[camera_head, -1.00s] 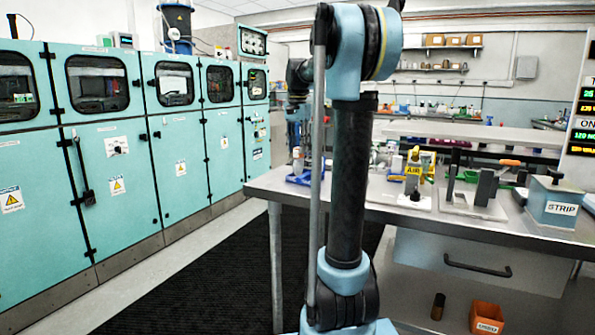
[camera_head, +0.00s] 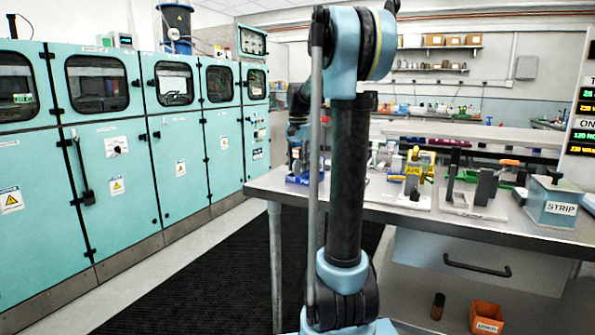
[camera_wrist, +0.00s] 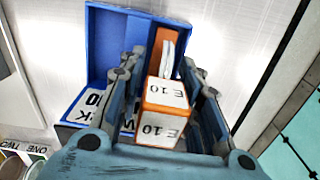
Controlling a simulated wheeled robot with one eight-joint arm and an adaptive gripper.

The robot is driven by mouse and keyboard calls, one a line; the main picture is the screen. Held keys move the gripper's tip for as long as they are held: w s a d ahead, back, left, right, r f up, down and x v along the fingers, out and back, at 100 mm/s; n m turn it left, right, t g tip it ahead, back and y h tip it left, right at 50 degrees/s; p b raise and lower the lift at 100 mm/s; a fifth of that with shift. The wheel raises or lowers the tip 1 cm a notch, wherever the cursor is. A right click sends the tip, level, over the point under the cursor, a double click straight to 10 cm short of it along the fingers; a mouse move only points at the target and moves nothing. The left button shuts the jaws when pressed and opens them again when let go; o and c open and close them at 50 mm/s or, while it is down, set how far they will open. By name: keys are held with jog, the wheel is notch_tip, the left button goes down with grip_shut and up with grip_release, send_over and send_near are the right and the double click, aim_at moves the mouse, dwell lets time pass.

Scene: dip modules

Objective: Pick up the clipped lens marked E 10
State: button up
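The clipped lens marked E 10 (camera_wrist: 163,108) is an orange block with white labels in the wrist view, with a white, flat part standing up in its orange far end. It stands at a blue holder (camera_wrist: 108,45). My gripper (camera_wrist: 162,58) is around it, one finger on each side. The fingers look open, with small gaps beside the block; contact at the tips is not clear. In the head view my gripper (camera_head: 298,158) is low over the blue holder (camera_head: 300,179) at the bench's left end, and the lens cannot be made out there.
Another label with black print (camera_wrist: 90,103) lies in the holder, partly behind the left finger. Round tins (camera_wrist: 40,152) show at lower left. The steel bench (camera_head: 350,200) carries an AIR fixture (camera_head: 413,172) and a STRIP box (camera_head: 555,203) to the right. Bare bench shows right of the holder.

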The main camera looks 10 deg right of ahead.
grip_shut()
jog(key=shift+r, duration=0.1)
